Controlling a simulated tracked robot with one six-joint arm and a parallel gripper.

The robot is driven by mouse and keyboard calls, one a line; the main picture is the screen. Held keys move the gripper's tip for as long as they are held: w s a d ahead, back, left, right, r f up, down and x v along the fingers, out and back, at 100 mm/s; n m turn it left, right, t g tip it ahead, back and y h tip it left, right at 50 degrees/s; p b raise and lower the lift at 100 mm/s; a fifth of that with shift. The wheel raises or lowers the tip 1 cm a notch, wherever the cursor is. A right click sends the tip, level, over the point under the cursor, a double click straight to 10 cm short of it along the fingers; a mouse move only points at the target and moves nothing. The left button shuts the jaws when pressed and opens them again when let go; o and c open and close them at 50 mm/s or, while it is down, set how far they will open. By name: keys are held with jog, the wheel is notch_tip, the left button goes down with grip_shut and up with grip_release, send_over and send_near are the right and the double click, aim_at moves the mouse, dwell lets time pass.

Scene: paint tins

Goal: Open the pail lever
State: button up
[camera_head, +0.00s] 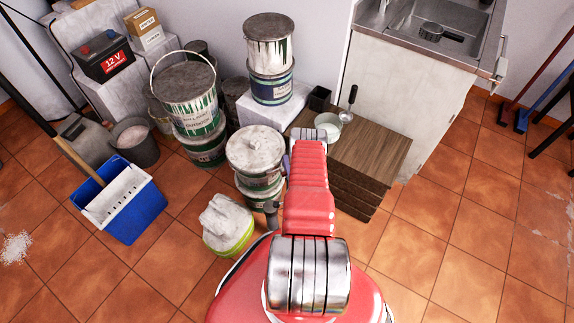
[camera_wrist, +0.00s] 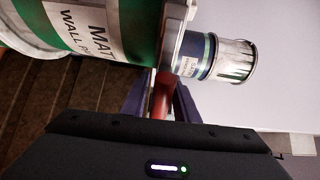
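A stack of white and green paint tins shows in the head view, the upper one with a paint-smeared pale lid (camera_head: 255,148). In the wrist view a large green and white tin (camera_wrist: 95,32) lies sideways in the picture, its grey lid rim (camera_wrist: 176,35) toward the right. A narrow red piece (camera_wrist: 162,97), perhaps the lever, shows between the two dark purple fingers of my gripper (camera_wrist: 163,92). The fingers stand apart near the rim; whether they touch the red piece I cannot tell. In the head view my red arm hides most of the gripper.
Another tin stack (camera_head: 270,60) stands on a white block behind. A handled pail (camera_head: 188,95) sits at left.

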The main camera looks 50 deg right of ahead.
grip_shut()
